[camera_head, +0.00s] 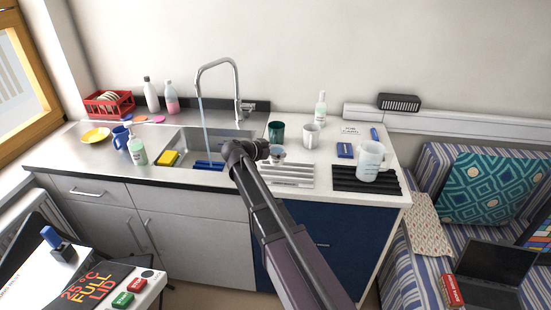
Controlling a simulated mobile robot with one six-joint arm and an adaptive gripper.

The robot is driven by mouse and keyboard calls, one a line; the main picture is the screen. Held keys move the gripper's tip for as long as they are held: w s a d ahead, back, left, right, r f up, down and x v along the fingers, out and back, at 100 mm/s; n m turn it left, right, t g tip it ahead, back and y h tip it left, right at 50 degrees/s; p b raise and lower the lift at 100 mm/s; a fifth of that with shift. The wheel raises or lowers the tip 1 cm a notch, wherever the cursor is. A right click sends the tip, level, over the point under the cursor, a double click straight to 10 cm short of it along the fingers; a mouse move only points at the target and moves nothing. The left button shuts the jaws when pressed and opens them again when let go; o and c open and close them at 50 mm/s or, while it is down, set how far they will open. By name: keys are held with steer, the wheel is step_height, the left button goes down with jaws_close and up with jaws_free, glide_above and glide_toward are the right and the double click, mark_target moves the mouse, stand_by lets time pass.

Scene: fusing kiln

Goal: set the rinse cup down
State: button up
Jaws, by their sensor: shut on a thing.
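My gripper (266,152) is above the right edge of the sink, at the end of my arm. The cup looks about upright, just behind the white ribbed rack (292,180). I cannot tell whether its base touches the counter. My wrist hides part of the fingers and of the cup.
Water runs from the tap (237,80) into the sink (185,142). A clear jug (370,163) stands on the black ribbed mat (350,182) at right.

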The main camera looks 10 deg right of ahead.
steer(key=shift+w, duration=0.15)
steer(key=shift+w, duration=0.35)
steer(key=shift+w+f+b, duration=0.2)
steer(key=shift+f+b, duration=1.65)
steer(key=shift+f, duration=0.15)
steer(key=o, duration=1)
steer(key=shift+r, duration=0.2)
